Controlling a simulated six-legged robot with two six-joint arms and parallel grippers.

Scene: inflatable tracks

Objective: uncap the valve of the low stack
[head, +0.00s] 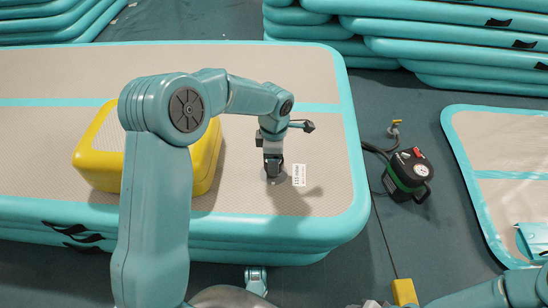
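The low stack (330,222) of inflatable tracks, grey on top with teal edges, lies in front of me. My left gripper (273,172) points straight down onto its top near the right end. A small pale round part, seemingly the valve (271,181), shows just below the fingertips. The fingers hide most of it, so I cannot tell whether they are closed on a cap. A white printed tag (299,175) stands right beside the gripper. Part of my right arm shows at the bottom right, but its gripper is not visible.
A yellow block (98,165) sits on the stack behind my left arm. A black-green pump (407,174) with a gauge and hose stands on the floor to the right. A yellow box (404,291) is on a cable. Taller stacks (450,45) stand behind; another track (510,135) lies right.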

